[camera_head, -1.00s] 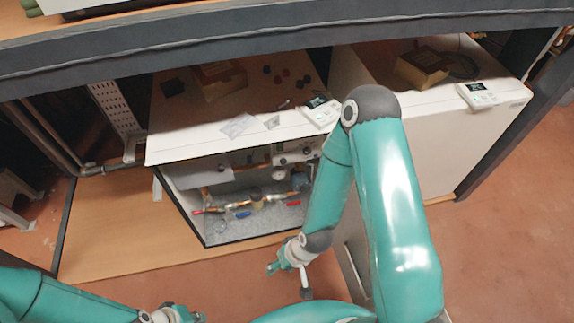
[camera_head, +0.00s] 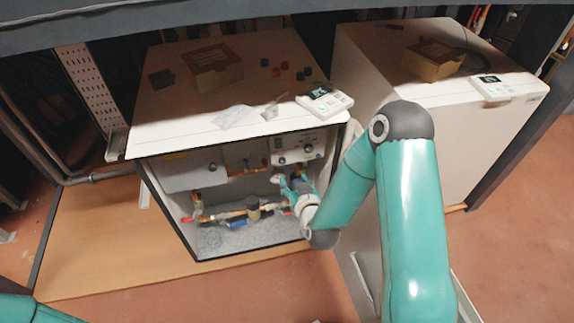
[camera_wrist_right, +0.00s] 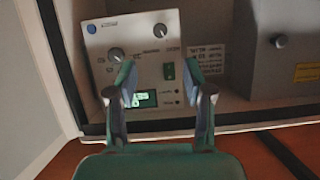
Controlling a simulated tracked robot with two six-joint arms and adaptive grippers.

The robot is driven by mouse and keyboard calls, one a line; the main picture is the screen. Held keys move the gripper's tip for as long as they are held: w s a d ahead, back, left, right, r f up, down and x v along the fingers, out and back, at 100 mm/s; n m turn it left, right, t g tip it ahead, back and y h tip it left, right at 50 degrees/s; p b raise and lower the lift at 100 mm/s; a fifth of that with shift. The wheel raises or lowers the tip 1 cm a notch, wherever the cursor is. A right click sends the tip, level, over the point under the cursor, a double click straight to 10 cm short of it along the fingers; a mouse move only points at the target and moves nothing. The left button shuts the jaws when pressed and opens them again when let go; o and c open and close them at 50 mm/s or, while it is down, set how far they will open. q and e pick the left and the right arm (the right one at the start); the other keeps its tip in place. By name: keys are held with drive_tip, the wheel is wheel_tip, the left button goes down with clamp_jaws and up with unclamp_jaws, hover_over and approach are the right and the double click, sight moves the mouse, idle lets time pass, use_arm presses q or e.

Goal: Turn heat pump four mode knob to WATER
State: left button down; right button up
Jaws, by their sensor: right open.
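The open heat pump cabinet (camera_head: 166,215) stands in the middle of the head view. Its white control panel (camera_head: 296,142) is inside at the upper right; it fills the upper left of the right wrist view (camera_wrist_right: 140,28). The panel carries a round knob (camera_wrist_right: 116,55) at lower left and another knob (camera_wrist_right: 160,30) at upper right; their labels are too blurred to read surely. My right gripper (camera_head: 288,180) reaches inside, below the panel. In the wrist view its fingers (camera_wrist_right: 160,78) are open and empty, the left fingertip just below the lower-left knob. Contact cannot be told. My left gripper is outside the view.
Copper pipes and valves with a blue handle (camera_head: 238,224) fill the cabinet's lower part. A grey box (camera_head: 195,170) sits left of the panel. A closed white unit (camera_head: 440,140) stands at right. A controller (camera_head: 324,100) and a carton (camera_head: 212,66) lie on top.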

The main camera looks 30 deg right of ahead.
sight(283, 162)
drive_tip(key=x, duration=1.2)
